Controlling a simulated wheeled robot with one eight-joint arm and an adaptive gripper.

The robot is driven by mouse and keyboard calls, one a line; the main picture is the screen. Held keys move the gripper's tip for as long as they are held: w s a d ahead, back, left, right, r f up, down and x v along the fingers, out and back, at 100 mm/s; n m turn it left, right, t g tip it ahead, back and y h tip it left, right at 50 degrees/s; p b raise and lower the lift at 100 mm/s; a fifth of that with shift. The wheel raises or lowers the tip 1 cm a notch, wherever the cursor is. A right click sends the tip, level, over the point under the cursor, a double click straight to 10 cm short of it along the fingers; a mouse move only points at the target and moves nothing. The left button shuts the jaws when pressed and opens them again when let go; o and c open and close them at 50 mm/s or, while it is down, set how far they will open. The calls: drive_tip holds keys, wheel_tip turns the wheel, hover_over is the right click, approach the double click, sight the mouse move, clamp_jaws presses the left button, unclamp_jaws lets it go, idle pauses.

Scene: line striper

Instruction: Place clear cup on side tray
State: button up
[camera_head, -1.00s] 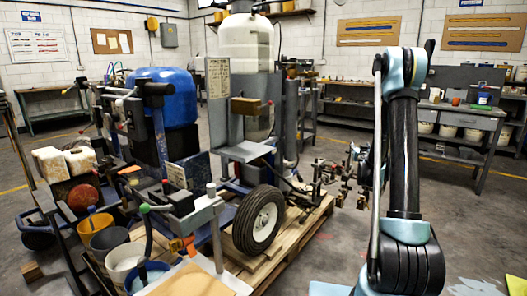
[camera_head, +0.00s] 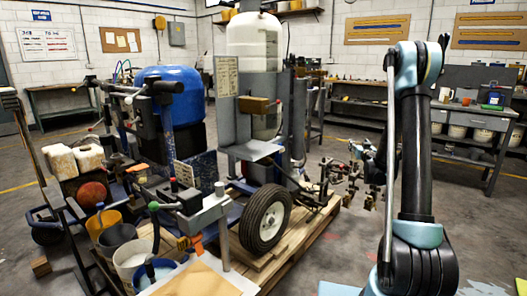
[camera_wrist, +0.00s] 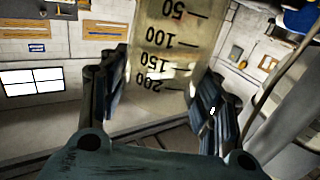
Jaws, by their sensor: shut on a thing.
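The clear cup (camera_wrist: 165,45) fills the top middle of the wrist view. It has dark measuring marks from 50 to 200, which read upside down there. My gripper (camera_wrist: 160,103) is shut on the cup, with a dark finger on each side of it. In the head view my arm stands at the right, and the cup cannot be made out. A grey flat shelf (camera_head: 252,149) sits on the striper's upright. A tray with a tan surface (camera_head: 203,281) is at the bottom edge. I cannot tell which one is the side tray.
The striper stands on a wooden pallet (camera_head: 312,237), with a black wheel (camera_head: 266,218) at its near side. Several buckets, including a yellow one (camera_head: 103,222), stand at the lower left. A workbench (camera_head: 470,121) is at the back right. Open floor lies right of the pallet.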

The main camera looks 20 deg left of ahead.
drive_tip(key=s+a+r+n+g+y, duration=0.45)
drive_tip(key=s+a, duration=0.35)
drive_tip(key=a, duration=0.2)
drive_tip(key=s+a+r+n+g+y, duration=0.3)
drive_tip(key=s+a+n+y, duration=0.15)
drive_tip(key=s+a, duration=0.5)
drive_tip(key=s+a+r+n+g+y, duration=0.3)
drive_tip(key=s+a+r+g+y, duration=0.15)
drive_tip(key=s+a, duration=0.45)
drive_tip(key=x, duration=0.6)
drive_tip(key=f+x, duration=0.1)
drive_tip(key=x, duration=1.2)
drive_tip(key=shift+w+d+f, duration=0.1)
drive_tip(key=shift+w+f, duration=0.15)
drive_tip(key=shift+w, duration=0.2)
drive_tip(key=shift+f, duration=0.1)
drive_tip(key=o, duration=1.1)
drive_tip(key=shift+f, duration=0.1)
drive_tip(key=shift+c, duration=0.2)
